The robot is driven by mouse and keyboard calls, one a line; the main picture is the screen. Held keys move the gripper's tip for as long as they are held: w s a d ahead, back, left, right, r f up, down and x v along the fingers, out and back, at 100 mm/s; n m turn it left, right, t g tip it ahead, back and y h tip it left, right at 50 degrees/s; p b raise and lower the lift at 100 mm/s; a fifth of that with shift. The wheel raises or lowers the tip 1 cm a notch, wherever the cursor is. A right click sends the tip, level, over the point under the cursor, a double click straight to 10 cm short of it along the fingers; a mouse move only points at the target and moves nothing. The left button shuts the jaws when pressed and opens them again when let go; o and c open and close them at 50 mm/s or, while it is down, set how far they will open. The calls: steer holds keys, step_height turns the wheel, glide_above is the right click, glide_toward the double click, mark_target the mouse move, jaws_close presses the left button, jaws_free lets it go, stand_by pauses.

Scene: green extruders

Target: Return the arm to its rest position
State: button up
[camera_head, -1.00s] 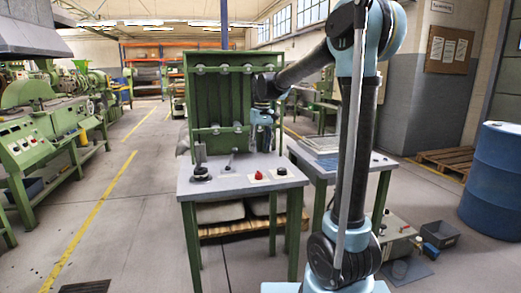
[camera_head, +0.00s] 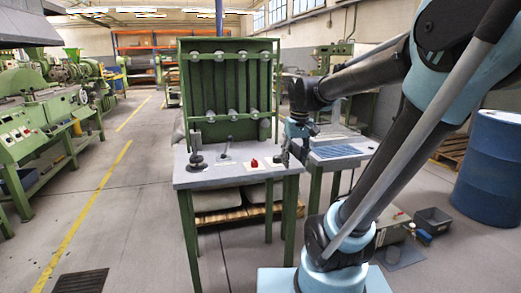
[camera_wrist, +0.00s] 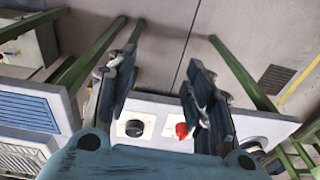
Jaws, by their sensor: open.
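My arm rises from its light blue base at the lower right in the head view, and its upper link leans to the right. My gripper (camera_head: 292,150) hangs near the right edge of the grey-topped table and partly blends with its surroundings. In the wrist view my gripper (camera_wrist: 157,88) has its two fingers wide apart with nothing between them.
The grey table (camera_head: 215,178) has a green rack panel (camera_head: 228,90) behind it. A second table with a blue grid (camera_head: 335,151) stands to its right. A blue barrel (camera_head: 490,165) is at the far right. Green machines (camera_head: 40,130) line the left.

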steer(key=s+d+f+m, duration=0.1)
steer(key=s+d+f, duration=0.2)
steer(key=s+f, duration=0.3)
steer(key=s+d+f+m+t, duration=0.1)
steer(key=s+d+f, duration=0.2)
steer(key=s+f, duration=0.4)
steer(key=shift+s+d+f+m, duration=0.15)
steer(key=shift+s+d+m, duration=0.2)
steer(key=shift+s, duration=0.6)
